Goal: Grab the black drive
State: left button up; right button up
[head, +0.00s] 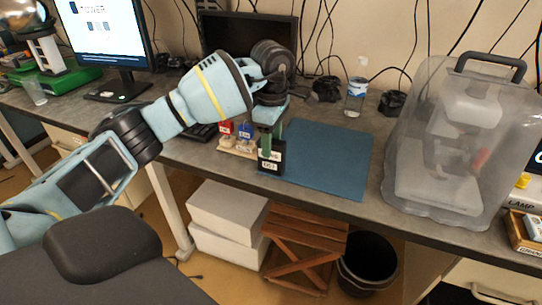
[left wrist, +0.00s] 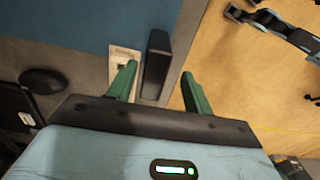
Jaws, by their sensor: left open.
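The black drive (head: 270,158), a dark upright block with a white label, stands near the table's front edge, at the left edge of the blue mat (head: 325,155). My left gripper (head: 268,135) is above it, pointing down, with its green fingers open. In the left wrist view the black drive (left wrist: 157,62) shows between the two open fingers (left wrist: 159,75), with a gap on each side. I cannot tell from these views how far down the fingers reach along it. My right gripper is not in view.
A red drive (head: 226,129) and a blue drive (head: 245,131) stand in a small wooden holder just left of the black one. A large translucent case (head: 415,150) stands to the right. The mat is clear.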

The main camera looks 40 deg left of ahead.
pick_arm(q)
jog(key=shift+w+a+f, duration=0.15)
jog(key=shift+f, duration=1.45)
jog(key=shift+w+a+f, duration=0.1)
jog(key=shift+f, duration=1.45)
grip_shut()
